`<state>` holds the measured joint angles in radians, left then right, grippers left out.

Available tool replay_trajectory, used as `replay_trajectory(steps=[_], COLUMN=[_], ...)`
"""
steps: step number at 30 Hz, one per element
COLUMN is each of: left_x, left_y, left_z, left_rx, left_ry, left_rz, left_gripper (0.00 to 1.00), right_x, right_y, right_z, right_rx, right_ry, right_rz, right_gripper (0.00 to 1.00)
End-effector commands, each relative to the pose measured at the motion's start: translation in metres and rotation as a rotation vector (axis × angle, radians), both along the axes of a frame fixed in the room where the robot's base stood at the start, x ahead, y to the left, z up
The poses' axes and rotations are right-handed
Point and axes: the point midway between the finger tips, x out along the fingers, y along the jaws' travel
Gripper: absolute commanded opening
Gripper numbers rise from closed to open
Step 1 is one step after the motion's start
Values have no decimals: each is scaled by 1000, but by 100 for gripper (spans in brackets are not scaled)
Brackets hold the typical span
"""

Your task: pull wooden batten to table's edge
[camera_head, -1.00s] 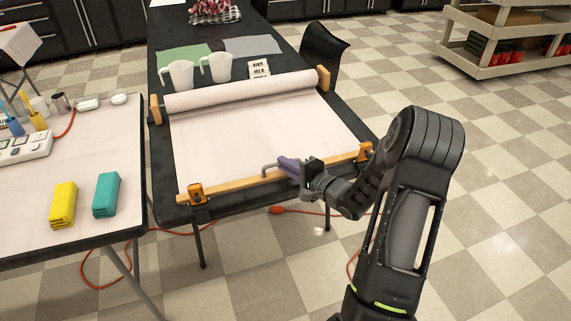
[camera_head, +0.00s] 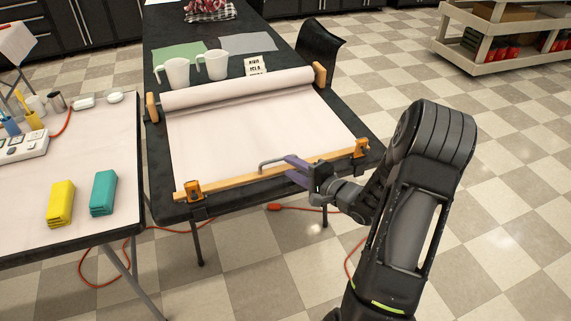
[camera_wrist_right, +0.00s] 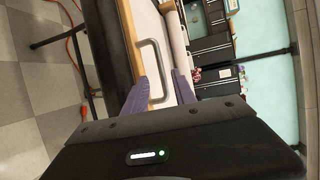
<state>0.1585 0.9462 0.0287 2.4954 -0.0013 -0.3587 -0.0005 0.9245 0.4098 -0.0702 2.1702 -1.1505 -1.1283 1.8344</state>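The wooden batten (camera_head: 240,184) lies along the front edge of the black table (camera_head: 158,190), across the near end of the unrolled white paper (camera_head: 250,135). A grey bent handle (camera_head: 268,162) stands at its middle. Orange clamps sit near the batten's left end (camera_head: 194,189) and right end (camera_head: 361,147). My right gripper (camera_head: 290,168) is open, its purple fingers spread just right of the handle. In the right wrist view the handle (camera_wrist_right: 158,65) reaches between the open fingers (camera_wrist_right: 161,85), and neither finger visibly closes on it. My left gripper is out of view.
The paper roll (camera_head: 240,90) rests between wooden end blocks. White jugs (camera_head: 212,66) and a small sign (camera_head: 255,65) stand behind it. A side table at left holds yellow (camera_head: 60,203) and teal (camera_head: 103,193) blocks. An orange cord (camera_head: 165,230) runs over the floor.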

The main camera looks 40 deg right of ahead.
Motion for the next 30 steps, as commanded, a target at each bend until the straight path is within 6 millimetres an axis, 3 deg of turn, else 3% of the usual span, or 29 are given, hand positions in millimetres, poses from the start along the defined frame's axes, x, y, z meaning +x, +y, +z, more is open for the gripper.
replay_trajectory(steps=[3,9,30], left_x=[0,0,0], left_y=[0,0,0], left_z=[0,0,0], left_rx=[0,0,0], left_ry=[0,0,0], left_rz=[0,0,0], left_gripper=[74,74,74], right_x=[-20,-36,-37], right_y=[-2,-2,-2], right_z=[4,6,6], right_rx=[-1,0,1], right_ry=[1,1,0], right_rz=[-3,0,0], right_gripper=[32,32,32])
